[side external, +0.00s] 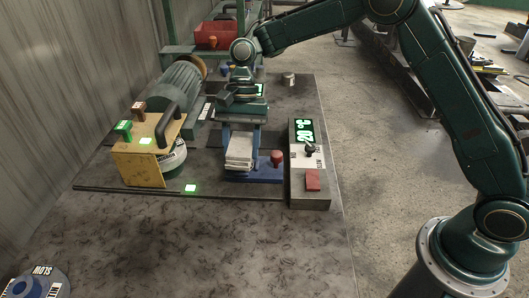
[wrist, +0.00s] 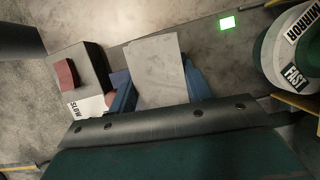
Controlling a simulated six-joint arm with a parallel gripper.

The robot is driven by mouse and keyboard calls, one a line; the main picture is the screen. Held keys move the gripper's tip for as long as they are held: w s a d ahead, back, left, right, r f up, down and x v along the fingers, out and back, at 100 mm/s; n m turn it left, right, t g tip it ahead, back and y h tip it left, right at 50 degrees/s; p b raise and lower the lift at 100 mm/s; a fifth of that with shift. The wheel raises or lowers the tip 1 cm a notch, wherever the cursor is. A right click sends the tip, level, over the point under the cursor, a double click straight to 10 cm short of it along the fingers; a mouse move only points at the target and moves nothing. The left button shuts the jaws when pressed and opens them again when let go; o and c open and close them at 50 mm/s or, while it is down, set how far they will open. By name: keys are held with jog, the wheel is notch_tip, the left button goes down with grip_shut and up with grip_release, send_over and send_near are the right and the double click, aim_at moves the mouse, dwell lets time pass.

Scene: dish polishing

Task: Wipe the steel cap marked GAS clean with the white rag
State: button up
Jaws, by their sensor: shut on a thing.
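My gripper (side external: 240,148) points down over the middle of the bench, its two blue fingers on either side of the folded white rag (side external: 239,160). In the wrist view my gripper (wrist: 160,92) shows one blue finger at each side of the white rag (wrist: 156,58), shut on it. The rag hangs below the fingers, close above or at a blue base; I cannot tell if they touch. A small steel cylinder (side external: 289,79) stands apart at the back right of the bench. Its marking is too small to read, so I cannot tell if it is the GAS cap.
A control box (side external: 310,190) with a green display, black knob and red button stands right of the rag. A blue base (side external: 265,174) carries a red-brown knob. A motor (side external: 176,86) and yellow-fronted machine (side external: 140,166) stand left. A red bin (side external: 216,36) is behind. The back right bench is mostly clear.

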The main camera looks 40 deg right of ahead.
jog(key=shift+s+r, duration=0.1)
jog(key=shift+r, duration=3.95)
jog(key=shift+f, duration=0.15)
